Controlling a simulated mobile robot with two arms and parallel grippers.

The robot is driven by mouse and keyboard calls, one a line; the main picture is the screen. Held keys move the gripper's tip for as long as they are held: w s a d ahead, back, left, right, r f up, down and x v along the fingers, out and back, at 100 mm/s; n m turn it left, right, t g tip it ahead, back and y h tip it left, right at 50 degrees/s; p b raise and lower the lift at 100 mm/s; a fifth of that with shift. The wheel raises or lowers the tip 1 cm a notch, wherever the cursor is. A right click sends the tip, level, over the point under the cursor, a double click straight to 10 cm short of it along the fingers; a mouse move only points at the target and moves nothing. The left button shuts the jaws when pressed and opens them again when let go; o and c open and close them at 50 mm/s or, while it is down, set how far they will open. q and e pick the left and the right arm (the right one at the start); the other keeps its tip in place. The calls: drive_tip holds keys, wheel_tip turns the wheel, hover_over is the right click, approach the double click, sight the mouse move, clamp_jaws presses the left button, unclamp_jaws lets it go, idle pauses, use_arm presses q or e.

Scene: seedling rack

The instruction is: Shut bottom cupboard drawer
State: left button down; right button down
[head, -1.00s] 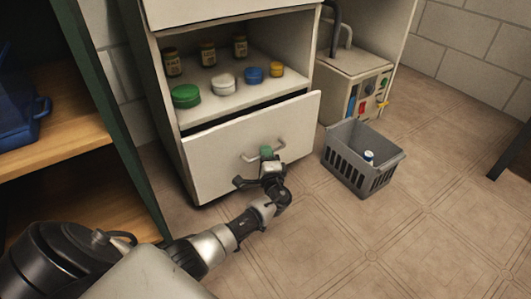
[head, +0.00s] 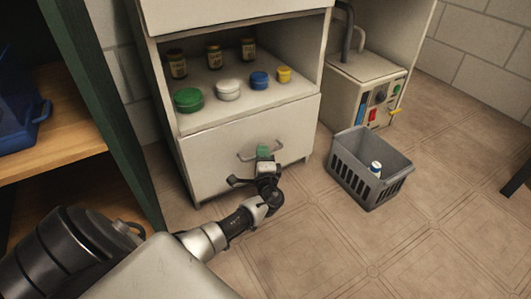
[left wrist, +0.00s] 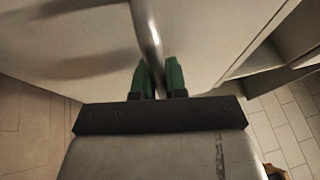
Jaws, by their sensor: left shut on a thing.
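The bottom drawer (head: 220,160) of the white cupboard (head: 145,70) shows in the head view with its front close against the cupboard body; no dark gap shows above it. Its metal bar handle (head: 243,156) is at the middle of the front. My left gripper (head: 264,153) is at the handle. In the left wrist view the green fingertips (left wrist: 160,77) stand on either side of the handle bar (left wrist: 146,35), shut on it. The drawer front (left wrist: 200,30) fills much of that view. My right gripper does not show.
A grey basket (head: 352,178) with a small white bottle (head: 375,167) stands on the floor right of the cupboard. Jars and lidded tubs, including a green one (head: 188,99), sit on the open shelf above. A wooden shelf unit (head: 60,145) is at left.

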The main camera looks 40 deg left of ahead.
use_arm(q)
drive_tip(key=shift+a+r, duration=0.1)
drive_tip(key=shift+a, duration=0.2)
drive_tip(key=c, duration=1.5)
unclamp_jaws()
drive_tip(key=shift+o, duration=0.2)
drive_tip(key=p+v, duration=0.4)
drive_tip(key=v, duration=0.7)
drive_tip(key=shift+w+p, duration=0.15)
drive_tip(key=shift+p, duration=0.15)
drive_tip(key=shift+d, duration=0.15)
